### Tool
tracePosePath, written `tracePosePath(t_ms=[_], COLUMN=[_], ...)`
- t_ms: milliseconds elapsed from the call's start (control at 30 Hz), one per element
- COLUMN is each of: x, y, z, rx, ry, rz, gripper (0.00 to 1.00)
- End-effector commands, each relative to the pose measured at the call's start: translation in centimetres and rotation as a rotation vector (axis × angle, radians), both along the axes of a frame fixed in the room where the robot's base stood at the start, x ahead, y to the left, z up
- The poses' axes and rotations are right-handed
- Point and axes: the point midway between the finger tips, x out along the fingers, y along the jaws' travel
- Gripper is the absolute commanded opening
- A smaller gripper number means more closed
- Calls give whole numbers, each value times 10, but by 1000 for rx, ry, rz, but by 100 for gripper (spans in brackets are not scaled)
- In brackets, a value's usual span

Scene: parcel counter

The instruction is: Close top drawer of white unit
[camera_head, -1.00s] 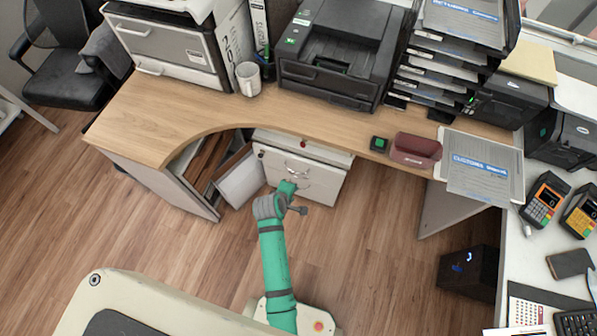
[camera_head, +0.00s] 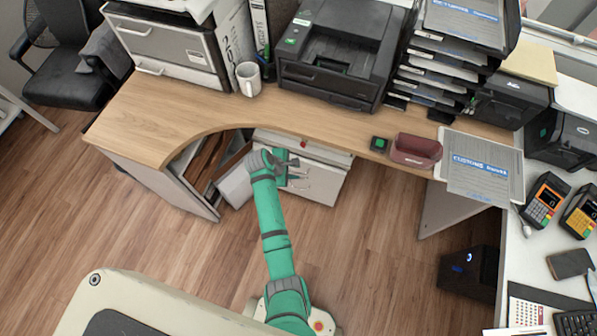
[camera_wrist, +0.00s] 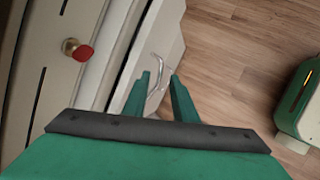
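The white unit (camera_head: 322,188) stands under the wooden desk. In the wrist view, a pale drawer front (camera_wrist: 170,40) with a curved metal handle (camera_wrist: 158,66) stands out from the unit's body; how far it is pulled out is hard to tell. A red-tipped lock or key (camera_wrist: 78,50) sits on the unit's panel. My gripper (camera_wrist: 159,80) has its two green fingers apart, with the handle seen between and just beyond the tips. Contact cannot be told. In the head view my gripper (camera_head: 294,172) is at the unit's front, partly covering it.
The curved wooden desk (camera_head: 190,115) overhangs the unit. An open compartment with brown boards (camera_head: 208,160) and a pale panel (camera_head: 235,186) lie to the left. A black box (camera_head: 468,275) stands on the floor at right.

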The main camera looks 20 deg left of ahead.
Motion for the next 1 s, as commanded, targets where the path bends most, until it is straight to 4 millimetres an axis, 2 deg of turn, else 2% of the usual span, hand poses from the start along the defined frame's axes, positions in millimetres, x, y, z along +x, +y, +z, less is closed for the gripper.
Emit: tracePosePath(t_ms=[100, 300, 667, 767, 800, 1000], x=[8, 15, 17, 17, 17, 17], y=[-5, -11, -12, -12, -12, -12], z=[-16, -33, -36, -36, -36, -36], rx=[0, 0, 2, 2, 2, 2], ry=[1, 0, -2, -2, -2, -1], rz=[0, -1, -1, -1, -1, -1], gripper=[25, 25, 25, 4, 0, 0])
